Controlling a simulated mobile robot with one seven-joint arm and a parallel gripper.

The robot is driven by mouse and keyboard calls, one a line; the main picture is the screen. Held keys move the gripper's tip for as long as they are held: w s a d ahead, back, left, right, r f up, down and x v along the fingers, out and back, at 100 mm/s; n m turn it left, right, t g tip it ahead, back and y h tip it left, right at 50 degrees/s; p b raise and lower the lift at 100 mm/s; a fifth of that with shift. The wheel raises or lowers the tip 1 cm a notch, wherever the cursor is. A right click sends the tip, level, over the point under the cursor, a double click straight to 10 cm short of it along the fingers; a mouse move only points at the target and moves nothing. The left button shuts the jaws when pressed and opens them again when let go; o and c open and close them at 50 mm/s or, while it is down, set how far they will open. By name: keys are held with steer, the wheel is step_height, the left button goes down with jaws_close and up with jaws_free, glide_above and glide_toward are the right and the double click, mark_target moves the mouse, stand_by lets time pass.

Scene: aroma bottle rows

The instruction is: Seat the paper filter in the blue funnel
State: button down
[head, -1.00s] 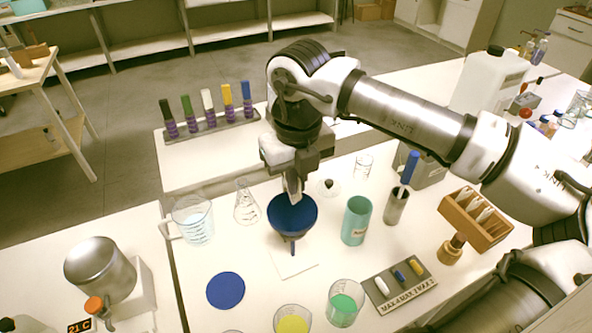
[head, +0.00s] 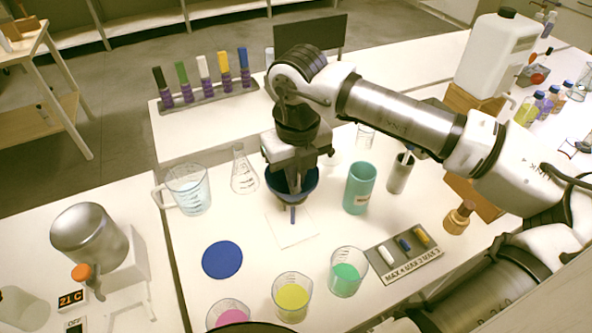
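The blue funnel (head: 308,190) stands upright, its stem above a white square (head: 290,230) on the table. My gripper (head: 291,178) points straight down into the funnel's mouth and covers much of it. The fingertips are hidden by the gripper body and the funnel's rim, so I cannot tell whether they are open or shut. I cannot make out the paper filter; it may be hidden inside the funnel or behind the gripper.
A measuring jug (head: 187,189) and a flask (head: 243,170) stand left of the funnel. A teal canister (head: 359,188) stands close on its right. Beakers with yellow (head: 292,297) and green (head: 347,272) contents are in front. A blue disc (head: 222,260) lies flat at front left.

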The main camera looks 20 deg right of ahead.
steer(key=shift+f, duration=0.25)
steer(key=c, duration=1.6)
jaws_free()
steer(key=shift+o, duration=0.2)
step_height(320, 180, up, 14)
steer(key=b, duration=0.2)
steer(key=shift+s, duration=0.3)
steer(key=shift+f, duration=0.1)
